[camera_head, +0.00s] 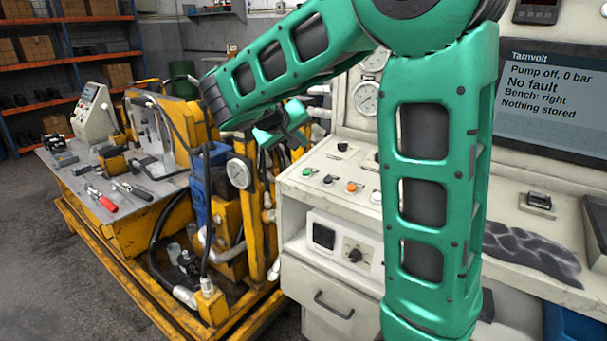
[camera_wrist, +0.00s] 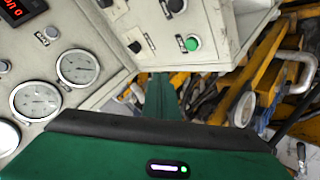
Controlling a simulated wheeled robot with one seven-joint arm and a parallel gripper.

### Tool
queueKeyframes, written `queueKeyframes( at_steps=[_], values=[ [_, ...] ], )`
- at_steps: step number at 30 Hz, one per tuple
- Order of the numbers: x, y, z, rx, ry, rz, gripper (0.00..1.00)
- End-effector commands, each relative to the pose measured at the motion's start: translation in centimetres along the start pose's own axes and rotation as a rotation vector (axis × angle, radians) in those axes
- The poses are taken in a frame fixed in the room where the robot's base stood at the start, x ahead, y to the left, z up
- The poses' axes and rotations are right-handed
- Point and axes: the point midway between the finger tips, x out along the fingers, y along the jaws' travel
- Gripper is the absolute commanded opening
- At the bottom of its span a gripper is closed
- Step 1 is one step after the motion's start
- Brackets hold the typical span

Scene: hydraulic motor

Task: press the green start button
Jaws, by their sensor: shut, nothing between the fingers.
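The green start button (camera_head: 307,171) sits at the left end of a row of controls on the sloping top of the cream console (camera_head: 345,205). In the wrist view the green button (camera_wrist: 192,44) is right of centre, above the fingers. My gripper (camera_head: 281,128) is green and hangs above and left of the button, apart from it. In the wrist view my gripper (camera_wrist: 160,88) shows its shut fingers pointing up towards the console, with nothing between them. The screen (camera_head: 548,95) reads "Pump off, 0 bar", "No fault", "Bench: right" and "Nothing stored".
A black knob (camera_head: 328,180), an orange button (camera_head: 351,187) and a pale button (camera_head: 376,196) share the row. Pressure gauges (camera_head: 366,97) are on the panel behind. A yellow machine frame (camera_head: 250,235) with a gauge (camera_head: 239,172) stands left of the console.

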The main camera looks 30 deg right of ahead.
Motion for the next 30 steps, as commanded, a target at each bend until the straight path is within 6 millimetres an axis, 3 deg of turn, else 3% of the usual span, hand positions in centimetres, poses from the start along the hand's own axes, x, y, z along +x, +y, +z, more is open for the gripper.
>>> queueKeyframes(
  at_steps=[15,30],
  values=[
    [4.2,-3.0,3.1,-0.001,-0.003,0.000,0.00],
    [4.8,-3.5,3.5,0.001,-0.001,0.000,0.00]
  ],
)
